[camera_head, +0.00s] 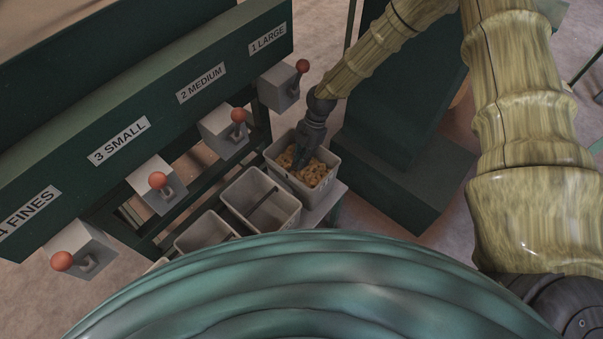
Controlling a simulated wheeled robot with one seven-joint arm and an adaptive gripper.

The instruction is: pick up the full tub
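The full tub (288,180) is a pale grey open bin with tan ring-like pieces heaped in it. It stands upright at the far end of a row of tubs, below the hopper spout marked 1 LARGE. My gripper (301,160) is dark and reaches down from my arm over the tub's far side. Its fingertips are at or just above the heaped pieces, and I cannot tell whether they touch the tub's wall. The gap between the fingers is too small and dark to make out.
A tub (232,205) with a dark bar across it and another tub (190,240) stand nearer along the shelf (324,203). Grey spouts with red-knobbed levers (239,115) overhang the row from the green hopper panel (150,105). A dark green block (400,195) stands close on the right.

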